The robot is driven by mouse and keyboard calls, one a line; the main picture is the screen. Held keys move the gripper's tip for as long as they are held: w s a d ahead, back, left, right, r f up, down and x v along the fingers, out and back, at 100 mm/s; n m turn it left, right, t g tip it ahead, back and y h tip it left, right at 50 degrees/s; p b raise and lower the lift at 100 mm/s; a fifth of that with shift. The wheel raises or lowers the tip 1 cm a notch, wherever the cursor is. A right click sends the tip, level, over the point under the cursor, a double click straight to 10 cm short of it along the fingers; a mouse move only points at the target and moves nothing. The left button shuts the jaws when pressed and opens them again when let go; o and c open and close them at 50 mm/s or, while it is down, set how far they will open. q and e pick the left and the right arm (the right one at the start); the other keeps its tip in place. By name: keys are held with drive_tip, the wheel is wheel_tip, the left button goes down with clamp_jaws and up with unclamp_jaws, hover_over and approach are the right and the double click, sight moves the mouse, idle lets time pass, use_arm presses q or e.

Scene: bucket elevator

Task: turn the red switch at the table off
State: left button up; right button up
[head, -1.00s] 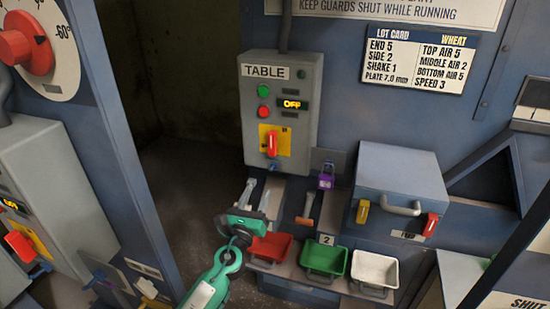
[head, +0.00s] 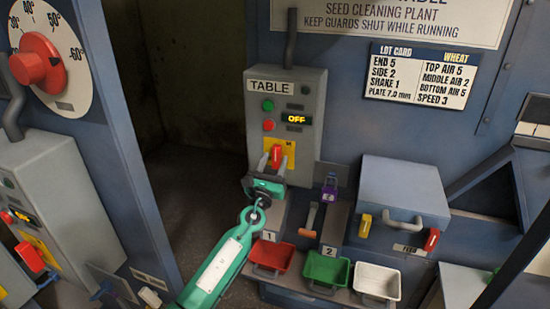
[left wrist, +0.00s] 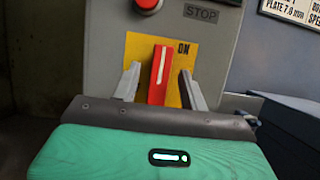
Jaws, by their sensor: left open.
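The grey TABLE box (head: 314,110) hangs on the blue wall in the head view, with a display (head: 296,119) reading OFF. Its red switch (head: 277,154) sits on a yellow plate (head: 290,147) low on the box. In the left wrist view the switch (left wrist: 159,76) stands upright with a white line on it, and ON is printed at the plate's upper right. My left gripper (head: 272,164) is open, its fingers (left wrist: 160,88) on either side of the switch, with gaps visible. My right gripper is not in view.
A green button (head: 267,105) and a red button (head: 269,125) are above the switch. Red (head: 272,256), green (head: 327,268) and white (head: 377,281) bins stand below. A purple padlock (head: 329,190) hangs to the right. Another red switch (head: 29,257) is at the far left.

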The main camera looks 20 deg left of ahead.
use_arm(q)
drive_tip(key=shift+w+r, duration=0.25)
drive_tip(key=shift+w, duration=0.4)
drive_tip(key=shift+c, duration=0.4)
drive_tip(key=c, duration=0.7)
clamp_jaws()
